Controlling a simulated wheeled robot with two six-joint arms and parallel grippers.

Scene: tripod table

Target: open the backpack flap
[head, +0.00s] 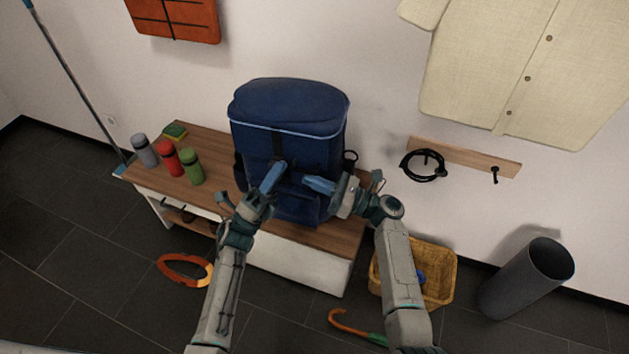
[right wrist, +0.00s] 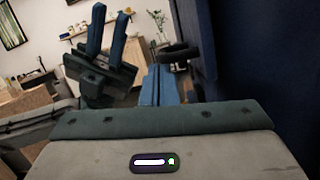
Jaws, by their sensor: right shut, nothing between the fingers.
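The blue backpack (head: 318,155) stands upright on the wooden-topped bench. Its flap (head: 290,100), edged with a pale line, lies closed over the top, and a dark strap hangs down the front. My left gripper (head: 271,177) is in front of the backpack's lower front; in the right wrist view its two blue fingers (right wrist: 107,34) stand apart with nothing between them. My right gripper (head: 318,185) points left across the backpack's front, below the flap. Its blue fingers (right wrist: 159,85) are together and empty. The backpack fills the right side of the right wrist view as a dark blue surface.
Wall hooks hold a black coil (head: 423,166).

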